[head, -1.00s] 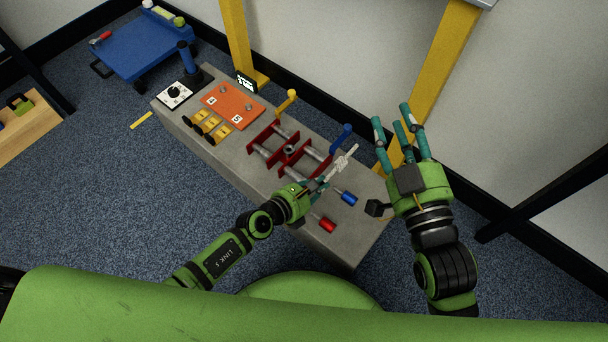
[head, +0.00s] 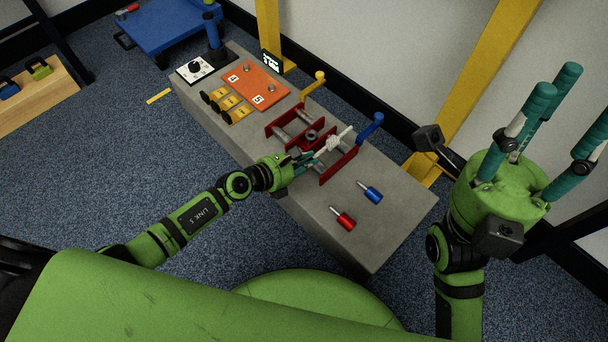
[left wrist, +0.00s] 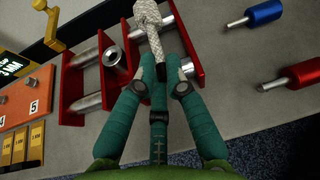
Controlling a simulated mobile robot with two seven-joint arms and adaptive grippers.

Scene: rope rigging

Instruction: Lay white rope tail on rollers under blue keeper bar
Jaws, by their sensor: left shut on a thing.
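The white rope tail (head: 335,142), with a thick bound or knotted part, is in my left gripper (head: 306,163). In the left wrist view the rope (left wrist: 152,28) runs away from the closed teal fingers (left wrist: 162,72). It passes over the right-hand red roller frame (head: 338,165), whose steel rollers (left wrist: 173,40) are partly hidden by rope and fingers. I cannot tell whether the rope touches the rollers. The blue keeper bar (head: 370,126) stands raised behind that frame's right end. My right gripper (head: 556,112) is open and empty, right of the bench.
A yellow keeper bar (head: 313,86) stands behind the left red frame (head: 284,122). A red pin (head: 343,217) and a blue pin (head: 370,191) lie on the grey block (head: 385,222). Left are an orange plate (head: 256,87) and yellow blocks (head: 227,104). Yellow posts (head: 497,70) rise behind.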

